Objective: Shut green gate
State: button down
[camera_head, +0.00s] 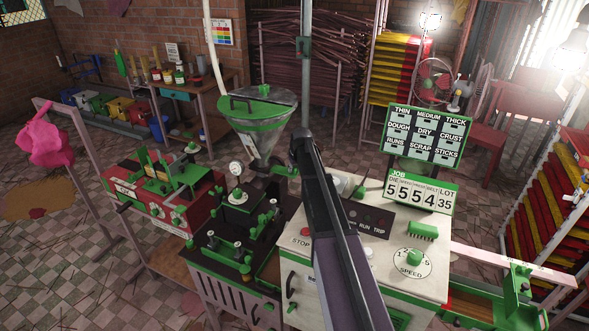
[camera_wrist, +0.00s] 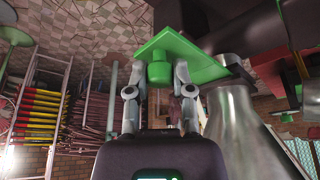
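In the wrist view a flat green plate with a short green knob (camera_wrist: 159,73) fills the top middle, and it looks like the green gate (camera_wrist: 182,52). My gripper (camera_wrist: 161,78) has its two fingers spread on either side of the knob, with a narrow gap seeming to show at each side. Whether they touch it is hard to tell. The steel hopper (camera_head: 262,142) with a green band stands left of my arm in the head view. A small green part (camera_head: 285,170) shows by its outlet. My arm hides the gripper there.
The cream control panel (camera_head: 325,245) and the black tray with green knobs (camera_head: 228,245) lie below. A JOB sign (camera_head: 420,192) stands right of my arm. The steel hopper wall (camera_wrist: 235,130) is close on the right in the wrist view.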

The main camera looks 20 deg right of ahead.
jog(key=shift+w+a, duration=1.95)
jog(key=shift+c, duration=2.4)
grip_release()
jog(key=shift+a, duration=0.1)
